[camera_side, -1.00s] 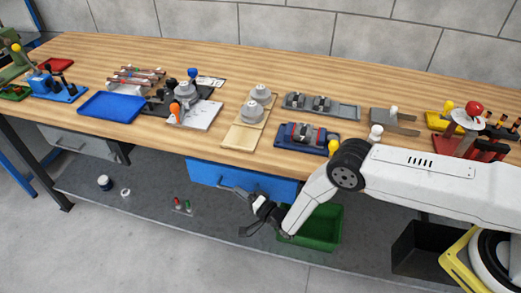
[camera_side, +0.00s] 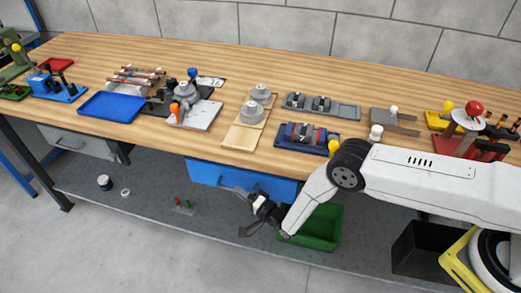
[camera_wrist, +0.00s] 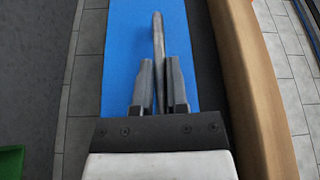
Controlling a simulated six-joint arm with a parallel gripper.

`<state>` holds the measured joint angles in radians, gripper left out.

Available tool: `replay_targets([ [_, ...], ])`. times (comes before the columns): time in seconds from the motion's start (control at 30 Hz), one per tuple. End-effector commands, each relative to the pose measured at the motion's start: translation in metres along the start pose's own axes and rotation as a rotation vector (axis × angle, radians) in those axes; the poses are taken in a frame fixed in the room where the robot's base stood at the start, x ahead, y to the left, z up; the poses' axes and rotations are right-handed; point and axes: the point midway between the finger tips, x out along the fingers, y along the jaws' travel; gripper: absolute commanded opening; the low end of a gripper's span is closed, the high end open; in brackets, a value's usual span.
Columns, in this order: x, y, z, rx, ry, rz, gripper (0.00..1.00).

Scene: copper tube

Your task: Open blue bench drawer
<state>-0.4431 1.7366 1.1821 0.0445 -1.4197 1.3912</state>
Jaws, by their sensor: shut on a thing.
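The blue bench drawer (camera_side: 207,173) hangs under the front edge of the wooden bench, and its front fills the middle of the wrist view (camera_wrist: 125,50). Its dark grey bar handle (camera_wrist: 158,40) stands out from the blue front. My gripper (camera_side: 248,197) is in front of the drawer at handle height. In the wrist view its two fingers (camera_wrist: 160,65) are shut on the handle, one on each side. I cannot tell whether the drawer stands slightly out. The side view shows the blue front close under the bench edge, partly hidden by my arm.
A green bin (camera_side: 322,228) stands on the lower shelf, right of my gripper. A grey drawer (camera_side: 75,142) hangs at the left. The bench top (camera_side: 230,60) carries trays and fixtures. The floor in front is clear.

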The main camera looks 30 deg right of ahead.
Motion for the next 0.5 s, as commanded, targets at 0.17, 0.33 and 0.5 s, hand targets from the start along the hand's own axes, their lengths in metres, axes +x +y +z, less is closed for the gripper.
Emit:
replay_targets([
  [0.17, 0.0004, -0.001, -0.0002, 0.0, 0.001, -0.004, 0.0],
  [0.33, 0.0001, -0.0012, 0.0008, 0.0, 0.0, -0.004, 0.0],
  [0.5, -0.0029, -0.0027, 0.0089, 0.0, -0.002, -0.004, 0.0],
])
